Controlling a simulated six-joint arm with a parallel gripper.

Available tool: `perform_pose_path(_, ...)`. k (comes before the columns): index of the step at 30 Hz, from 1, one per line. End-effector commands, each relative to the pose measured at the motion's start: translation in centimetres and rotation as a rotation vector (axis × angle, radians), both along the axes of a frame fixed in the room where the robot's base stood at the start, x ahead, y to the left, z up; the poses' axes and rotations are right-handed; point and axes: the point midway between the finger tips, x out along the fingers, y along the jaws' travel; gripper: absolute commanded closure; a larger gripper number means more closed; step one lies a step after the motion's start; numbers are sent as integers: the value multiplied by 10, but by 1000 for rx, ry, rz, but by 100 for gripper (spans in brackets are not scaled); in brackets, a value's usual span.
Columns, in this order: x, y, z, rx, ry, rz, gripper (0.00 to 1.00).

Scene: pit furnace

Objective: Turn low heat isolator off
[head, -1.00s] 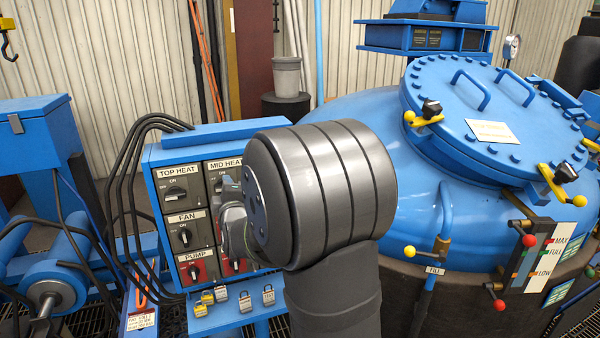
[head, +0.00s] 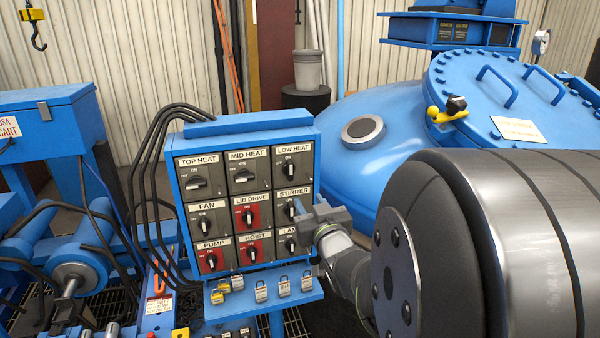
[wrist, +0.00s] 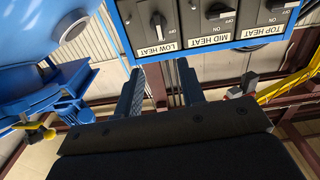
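The low heat isolator (head: 290,168) is a black rotary switch on a grey plate at the top right of the blue panel. Its handle stands upright, toward the ON mark. In the wrist view the switch (wrist: 157,26) appears upside down near the top, beyond the fingers. My gripper (head: 309,212) is below and to the right of it in the head view, in front of the stirrer and lower right switches, partly covering them. In the wrist view my gripper (wrist: 162,82) shows two blue fingers apart with nothing between them. The fingers appear clear of the low heat handle.
The mid heat (head: 242,176) and top heat (head: 195,183) switches sit left of low heat with handles sideways. Several padlocks (head: 261,291) hang on the ledge below the panel. The large blue furnace vessel (head: 350,180) stands to the right.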

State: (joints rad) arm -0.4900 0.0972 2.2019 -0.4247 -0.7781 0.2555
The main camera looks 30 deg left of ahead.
Motion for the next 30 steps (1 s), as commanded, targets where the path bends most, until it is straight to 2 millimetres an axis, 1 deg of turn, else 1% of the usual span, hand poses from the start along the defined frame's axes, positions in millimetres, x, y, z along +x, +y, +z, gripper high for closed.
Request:
perform_pose_path(2,-3,-5,-1,24,27,1,64)
perform_pose_path(5,-2,-5,-2,38,42,2,64)
perform_pose_path(10,9,7,-2,40,45,3,64)
perform_pose_path(14,25,23,-2,38,44,4,64)
perform_pose_path(30,98,96,-2,39,43,3,64)
